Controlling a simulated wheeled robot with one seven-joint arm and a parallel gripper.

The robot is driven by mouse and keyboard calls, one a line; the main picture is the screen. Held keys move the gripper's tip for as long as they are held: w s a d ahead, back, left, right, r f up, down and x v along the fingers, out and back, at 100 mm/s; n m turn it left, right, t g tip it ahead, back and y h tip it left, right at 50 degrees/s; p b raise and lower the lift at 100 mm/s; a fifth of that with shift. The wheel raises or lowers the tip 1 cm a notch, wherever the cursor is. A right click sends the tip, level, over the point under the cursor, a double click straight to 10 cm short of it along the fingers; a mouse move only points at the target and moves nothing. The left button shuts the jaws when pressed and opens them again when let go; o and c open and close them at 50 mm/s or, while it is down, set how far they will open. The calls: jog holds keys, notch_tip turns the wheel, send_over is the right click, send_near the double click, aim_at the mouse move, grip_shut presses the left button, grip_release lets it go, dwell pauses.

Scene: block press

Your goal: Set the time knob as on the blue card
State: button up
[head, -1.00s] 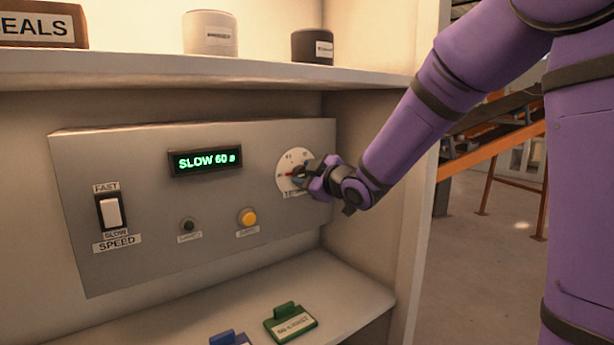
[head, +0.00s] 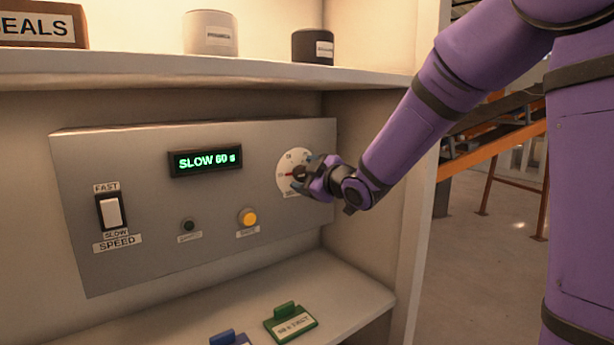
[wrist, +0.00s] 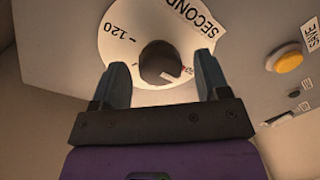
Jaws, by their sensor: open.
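The time dial is a white disc (head: 288,160) at the right of the grey panel, with a dark round knob (wrist: 158,62) at its centre. A red mark on the knob points left in the head view. My gripper (wrist: 162,76) is open, with one finger on either side of the knob in the wrist view and nothing held; contact cannot be told. My gripper (head: 316,174) hides part of the dial in the head view. The display (head: 206,161) reads "SLOW 60 s". The blue card (head: 229,339) is cut off by the lower edge, its writing unreadable.
A speed switch (head: 111,212) is at the panel's left. A dark button (head: 188,226) and a yellow button (head: 247,217) sit below the display. A green card (head: 291,324) lies on the lower shelf. The cabinet's right wall is close to my arm.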

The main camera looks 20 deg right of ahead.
jog(key=f+v, duration=0.1)
jog(key=v, duration=0.9)
jog(key=shift+s+r, duration=0.35)
jog(key=shift+r, duration=0.05)
jog(key=shift+d, duration=0.25)
jog(key=s+d+m+g+h, duration=0.5)
jog(key=s+m+h, duration=0.2)
jog(key=s+m, duration=0.3)
jog(key=s+a+f+m+g, duration=0.1)
jog(key=s+g, duration=0.1)
jog(key=s, duration=0.6)
jog(key=s+a+f+m+g+y, duration=0.1)
jog(key=s+m+g, duration=0.1)
jog(key=s, duration=0.7)
jog(key=shift+a+f+g, duration=0.2)
jog(key=shift+g, duration=0.6)
